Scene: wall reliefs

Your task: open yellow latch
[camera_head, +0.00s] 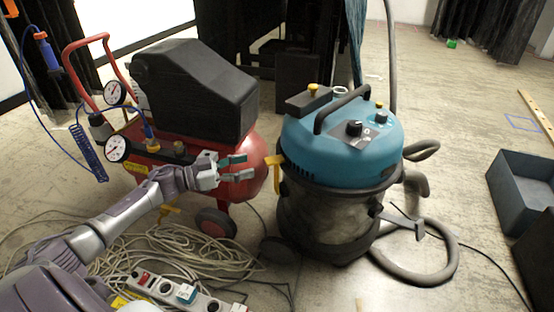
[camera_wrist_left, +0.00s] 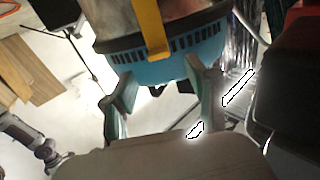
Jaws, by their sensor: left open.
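The yellow latch (camera_head: 272,172) is on the left side of the blue-lidded vacuum cleaner (camera_head: 340,140), where the lid meets the dark drum. In the left wrist view the latch (camera_wrist_left: 150,28) shows as a yellow strap across the blue rim, at the top of the picture. My left gripper (camera_head: 242,168) is open and empty, just left of the latch, with its fingertips pointing at it. In the left wrist view the two fingers (camera_wrist_left: 162,90) stand apart below the latch, with a gap between them and it. My right gripper is not in view.
A red air compressor (camera_head: 262,150) with a black cover stands close behind my left gripper. Coiled cables (camera_head: 170,255) and a power strip (camera_head: 180,292) lie on the floor below. A grey hose (camera_head: 445,270) curls right of the vacuum. A blue-grey bin (camera_head: 520,185) is far right.

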